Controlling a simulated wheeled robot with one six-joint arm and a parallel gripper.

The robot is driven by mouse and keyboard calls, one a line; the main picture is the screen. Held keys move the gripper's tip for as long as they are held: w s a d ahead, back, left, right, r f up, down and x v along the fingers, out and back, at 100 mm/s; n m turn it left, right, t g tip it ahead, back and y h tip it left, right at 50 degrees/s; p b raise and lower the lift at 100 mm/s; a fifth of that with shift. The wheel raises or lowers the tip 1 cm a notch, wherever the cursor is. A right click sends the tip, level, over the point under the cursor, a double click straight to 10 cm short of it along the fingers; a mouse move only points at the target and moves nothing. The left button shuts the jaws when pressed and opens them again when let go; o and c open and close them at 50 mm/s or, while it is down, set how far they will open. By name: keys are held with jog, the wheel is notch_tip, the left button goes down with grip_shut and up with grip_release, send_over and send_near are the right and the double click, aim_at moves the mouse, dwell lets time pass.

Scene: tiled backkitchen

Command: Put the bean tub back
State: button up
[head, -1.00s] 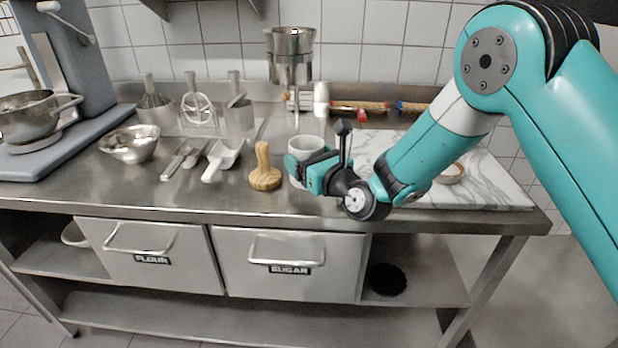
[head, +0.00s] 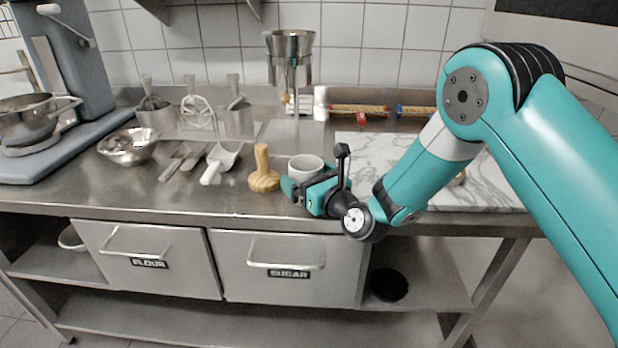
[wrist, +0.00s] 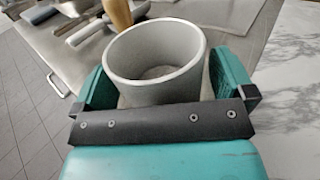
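The bean tub is probably the plain pale grey-white round tub (head: 306,166), upright with an open top and seemingly empty inside. In the wrist view the tub (wrist: 155,75) sits between the two teal finger pads of my gripper (wrist: 165,85), which close in on both its sides. In the head view my gripper (head: 308,190) is at the front part of the steel counter, right of the wooden tamper. The tub's lower part is hidden behind the gripper, so I cannot tell whether it touches the counter.
The wooden tamper (head: 263,178) stands close on the left. A scoop (head: 220,163) and a metal bowl (head: 128,146) lie further left. A marble slab (head: 375,150) is on the right. Flour (head: 150,262) and sugar (head: 287,272) drawers hang below. Bare steel (head: 290,133) shows behind the tub.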

jog(key=shift+r, duration=0.15)
jog(key=shift+s+d, duration=0.15)
jog(key=b+v, duration=1)
jog(key=v, duration=0.1)
jog(key=s+a+r+n+g+y, duration=0.1)
jog(key=s+a+r+n+g, duration=0.1)
jog(key=s+n+g, duration=0.6)
jog(key=s+a+r+n+g+y, duration=0.15)
jog(key=s+n, duration=0.25)
jog(key=n, duration=0.7)
jog(key=s+d+f+n+g+h, duration=0.2)
jog(key=s+d+n+g+h, duration=0.3)
jog(key=s+d+n+h, duration=0.4)
jog(key=s+d+n, duration=0.4)
jog(key=s+n, duration=0.2)
jog(key=n, duration=0.1)
jog(key=shift+d+n, duration=0.3)
jog(key=shift+r, duration=0.1)
